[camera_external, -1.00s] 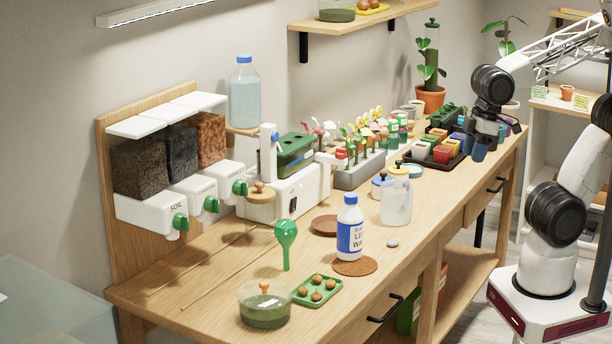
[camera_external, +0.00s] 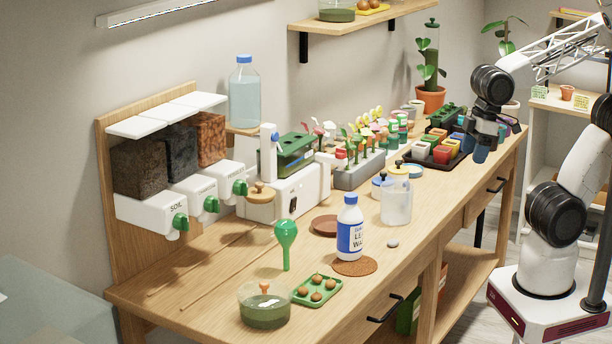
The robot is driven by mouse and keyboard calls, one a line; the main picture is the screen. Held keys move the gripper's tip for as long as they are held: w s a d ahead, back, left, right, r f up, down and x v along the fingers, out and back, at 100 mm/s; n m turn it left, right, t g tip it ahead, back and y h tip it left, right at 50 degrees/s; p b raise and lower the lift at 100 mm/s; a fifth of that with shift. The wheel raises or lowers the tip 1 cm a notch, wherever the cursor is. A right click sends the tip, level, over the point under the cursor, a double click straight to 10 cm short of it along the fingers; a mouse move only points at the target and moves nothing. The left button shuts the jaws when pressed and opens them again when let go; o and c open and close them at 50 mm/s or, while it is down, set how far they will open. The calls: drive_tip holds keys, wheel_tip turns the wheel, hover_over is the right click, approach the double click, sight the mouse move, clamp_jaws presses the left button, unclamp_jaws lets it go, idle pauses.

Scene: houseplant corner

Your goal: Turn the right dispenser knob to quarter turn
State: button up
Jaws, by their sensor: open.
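The dispenser has three bins on a wooden back board at the left end of the table. Each bin has a white front with a green knob. The right dispenser knob (camera_external: 240,187) is on the bin with orange-brown chunks (camera_external: 211,139). The middle knob (camera_external: 211,204) and the left knob (camera_external: 180,221) are nearer the camera. The exact angle of the right knob is too small to read. My gripper (camera_external: 479,152) hangs over the far right part of the table, near the tray of coloured pots, far from the knobs. It is open, with nothing seen between its fingers.
A white bottle (camera_external: 350,228), a clear jar (camera_external: 396,204) and a row of flowers (camera_external: 366,140) stand between. The table front left of the green funnel (camera_external: 286,243) is clear.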

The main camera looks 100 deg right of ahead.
drive_tip(key=w+d+n+g+h, duration=0.2)
drive_tip(key=w+d+n+h, duration=0.45)
drive_tip(key=w, duration=0.65)
drive_tip(key=n+t+h, duration=0.7)
drive_tip(key=n+t, duration=0.4)
drive_tip(key=n, duration=0.7)
approach(247, 189)
drive_tip(key=shift+x, duration=1)
drive_tip(key=shift+d, duration=0.1)
drive_tip(key=shift+m, duration=0.25)
drive_tip(key=shift+x, duration=3.85)
drive_tip(key=c, duration=0.9)
